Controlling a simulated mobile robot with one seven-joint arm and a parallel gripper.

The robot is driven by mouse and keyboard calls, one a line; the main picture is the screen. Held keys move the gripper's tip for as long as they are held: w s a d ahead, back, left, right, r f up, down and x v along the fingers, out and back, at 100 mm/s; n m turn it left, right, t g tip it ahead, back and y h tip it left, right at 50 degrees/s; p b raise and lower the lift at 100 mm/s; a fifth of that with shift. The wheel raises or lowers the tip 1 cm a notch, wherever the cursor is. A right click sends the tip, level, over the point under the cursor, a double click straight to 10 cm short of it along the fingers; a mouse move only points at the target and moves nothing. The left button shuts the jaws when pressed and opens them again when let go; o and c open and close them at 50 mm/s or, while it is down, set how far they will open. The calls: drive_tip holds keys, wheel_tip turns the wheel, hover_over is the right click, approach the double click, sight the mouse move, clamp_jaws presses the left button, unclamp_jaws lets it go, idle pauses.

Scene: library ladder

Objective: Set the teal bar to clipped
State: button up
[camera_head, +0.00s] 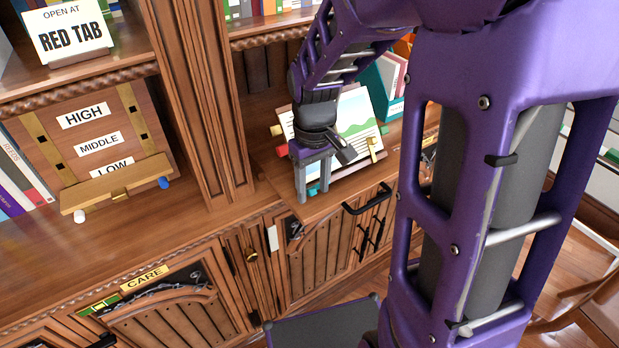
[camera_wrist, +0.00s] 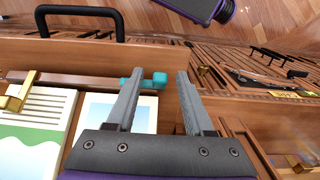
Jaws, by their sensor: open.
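The teal bar (camera_wrist: 158,79) is a small teal piece at the edge of the book stand, beside the open book's page (camera_wrist: 118,112). My gripper (camera_wrist: 162,71) is open, with its two grey fingers reaching to the bar. In the wrist view the left finger crosses in front of the bar, and the bar's knobbed end shows in the gap between the fingers. I cannot tell whether they touch. In the head view my gripper (camera_head: 313,193) points down at the lower left of the open book (camera_head: 357,125), and only a bit of teal (camera_head: 316,189) shows near the fingertips.
A gold clip (camera_head: 375,148) sits on the book's right, and a red piece (camera_head: 282,150) on its left. A black handle (camera_head: 367,200) juts from the cabinet front below. A HIGH/MIDDLE/LOW board (camera_head: 97,139) stands on the left. The wooden counter between is clear.

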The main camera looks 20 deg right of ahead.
sight(317, 187)
drive_tip(key=shift+c, duration=0.3)
clamp_jaws()
drive_tip(key=shift+r+p, duration=0.2)
drive_tip(key=shift+p, duration=0.1)
drive_tip(key=shift+w+d+r+m+g+y+p, duration=0.15)
drive_tip(key=shift+w+r+m+y+p, duration=0.1)
drive_tip(key=shift+m+y+p, duration=0.3)
drive_tip(key=shift+w+d+r+m+g+y+p, duration=0.1)
drive_tip(key=shift+w+r+m+g+y+p, duration=0.1)
drive_tip(key=shift+m+y+p, duration=0.3)
drive_tip(key=y, duration=0.1)
drive_tip(key=m+y, duration=0.1)
drive_tip(key=w+d+m+y+p, duration=0.1)
drive_tip(key=y, duration=0.1)
drive_tip(key=shift+r, duration=0.4)
drive_tip(key=m+y, duration=0.1)
drive_tip(key=d+m+y, duration=0.1)
drive_tip(key=y, duration=0.1)
drive_tip(key=w+m+t+y, duration=0.1)
drive_tip(key=m, duration=0.1)
drive_tip(key=shift+d+r, duration=0.25)
drive_tip(key=shift+d, duration=0.1)
drive_tip(key=shift+w+d+m+t+y+b, duration=0.2)
drive_tip(key=shift+d+m+t+y+b, duration=0.25)
drive_tip(key=shift+m+t+y, duration=0.4)
drive_tip(key=shift+w+d+m+t+y+b, duration=0.2)
drive_tip(key=shift+d+m+t+y, duration=0.3)
drive_tip(key=shift+m+y, duration=0.5)
